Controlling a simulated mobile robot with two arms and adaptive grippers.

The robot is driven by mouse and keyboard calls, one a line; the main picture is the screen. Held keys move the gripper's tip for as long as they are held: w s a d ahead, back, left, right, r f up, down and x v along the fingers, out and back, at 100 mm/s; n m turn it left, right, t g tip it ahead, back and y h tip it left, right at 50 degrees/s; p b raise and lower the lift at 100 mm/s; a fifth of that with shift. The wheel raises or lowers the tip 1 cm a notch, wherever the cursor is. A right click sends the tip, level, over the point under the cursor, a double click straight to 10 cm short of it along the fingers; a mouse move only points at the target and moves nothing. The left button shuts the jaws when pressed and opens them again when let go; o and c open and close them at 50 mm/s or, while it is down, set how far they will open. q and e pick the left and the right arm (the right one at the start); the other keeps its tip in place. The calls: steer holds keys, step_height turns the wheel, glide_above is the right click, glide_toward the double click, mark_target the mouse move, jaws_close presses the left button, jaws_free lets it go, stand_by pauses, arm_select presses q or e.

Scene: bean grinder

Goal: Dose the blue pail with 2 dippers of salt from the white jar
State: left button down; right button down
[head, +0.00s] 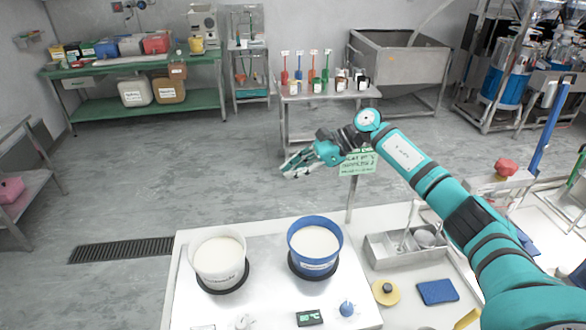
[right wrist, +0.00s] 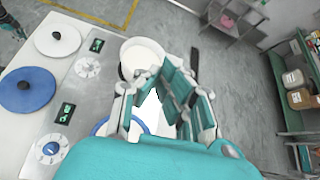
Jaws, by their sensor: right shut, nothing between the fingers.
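The blue pail (head: 315,262) stands upright on a black disc on the white counter, with white contents inside. A white, labelled, jar-like vessel (head: 219,275) stands to its left, also holding white contents. Both show in the right wrist view, the white one (right wrist: 128,75) clear and the blue rim (right wrist: 98,126) partly hidden by my fingers. A steel tray (head: 380,257) to the right holds scoop-like tools with upright handles (head: 408,222). My right gripper (head: 291,168) is shut and empty, up in the air beyond the pails. My left gripper is out of view.
A green card on a post (head: 357,163) stands close by my right gripper. A yellow disc (head: 386,292) and a blue cloth (head: 438,291) lie right of the pails. White (right wrist: 52,45) and blue (right wrist: 25,97) lids lie beside the dials. A steel side table (head: 325,93) stands behind.

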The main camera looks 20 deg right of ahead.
steer(key=s+d+f+n+t+y+b, duration=0.2)
steer(key=s+b, duration=0.8)
steer(key=b, duration=0.5)
steer(key=s+d+f+n+t+y+b, duration=0.1)
steer(key=s+f+n+t+y+b, duration=0.3)
steer(key=b, duration=1.1)
steer(key=shift+s+d+f+n+t+y+b, duration=0.4)
steer(key=shift+s+f+n, duration=1.2)
steer(key=shift+s+f, duration=1.5)
steer(key=shift+s+r, duration=0.35)
steer(key=shift+r, duration=0.05)
